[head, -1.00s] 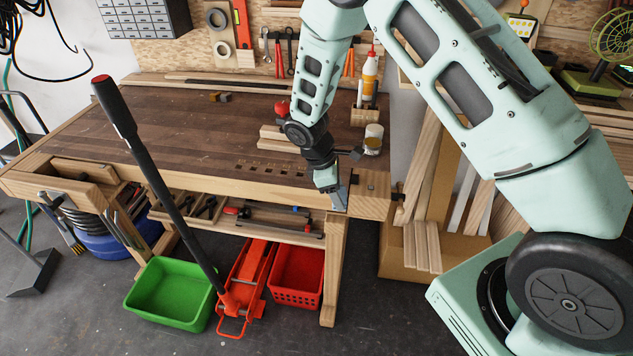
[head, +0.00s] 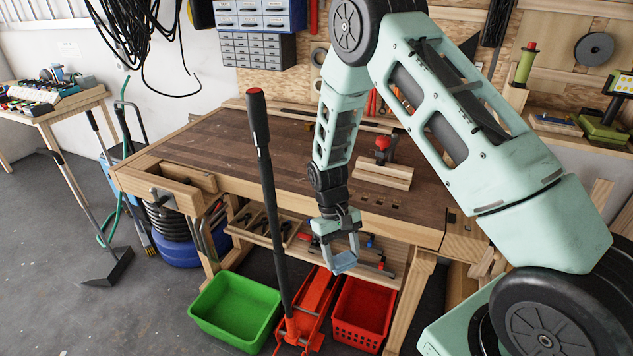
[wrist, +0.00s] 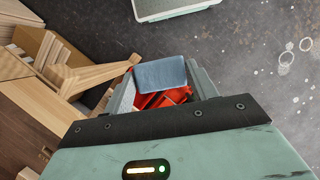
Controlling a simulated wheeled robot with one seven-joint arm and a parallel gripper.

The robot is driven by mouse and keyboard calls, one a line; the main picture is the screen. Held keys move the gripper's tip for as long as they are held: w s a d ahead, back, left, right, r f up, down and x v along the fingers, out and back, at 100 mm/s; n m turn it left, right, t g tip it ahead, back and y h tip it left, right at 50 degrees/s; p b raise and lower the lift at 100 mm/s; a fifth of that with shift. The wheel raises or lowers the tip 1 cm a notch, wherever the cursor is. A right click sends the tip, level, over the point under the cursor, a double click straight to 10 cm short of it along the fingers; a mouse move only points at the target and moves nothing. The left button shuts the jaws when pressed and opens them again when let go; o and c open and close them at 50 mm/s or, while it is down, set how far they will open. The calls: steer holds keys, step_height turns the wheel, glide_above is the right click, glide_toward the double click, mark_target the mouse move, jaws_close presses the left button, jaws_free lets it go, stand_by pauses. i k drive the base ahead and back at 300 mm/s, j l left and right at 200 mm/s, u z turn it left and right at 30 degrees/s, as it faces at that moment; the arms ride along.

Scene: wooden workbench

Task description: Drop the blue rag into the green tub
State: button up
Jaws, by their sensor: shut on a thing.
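The blue rag (head: 344,263) is a small folded grey-blue cloth between the fingertips of my gripper (head: 341,254). It also shows in the wrist view (wrist: 160,73), pinched between the two fingers. My gripper is shut on it and holds it in the air in front of the workbench, pointing down. The green tub (head: 236,310) stands on the floor at the lower left of the head view. It looks empty. My gripper is to the right of the tub and higher than it.
A red floor jack (head: 312,300) with a tall black handle (head: 268,190) rises between the green tub and my gripper. A red crate (head: 362,312) stands right of the jack. The workbench (head: 230,150) is behind.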

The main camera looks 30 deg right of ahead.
mark_target(243, 318)
steer(key=i+j+u, duration=0.45)
steer(key=j+u, duration=0.15)
steer(key=i+j+z, duration=0.6)
steer(key=j, duration=0.25)
steer(key=i, duration=0.1)
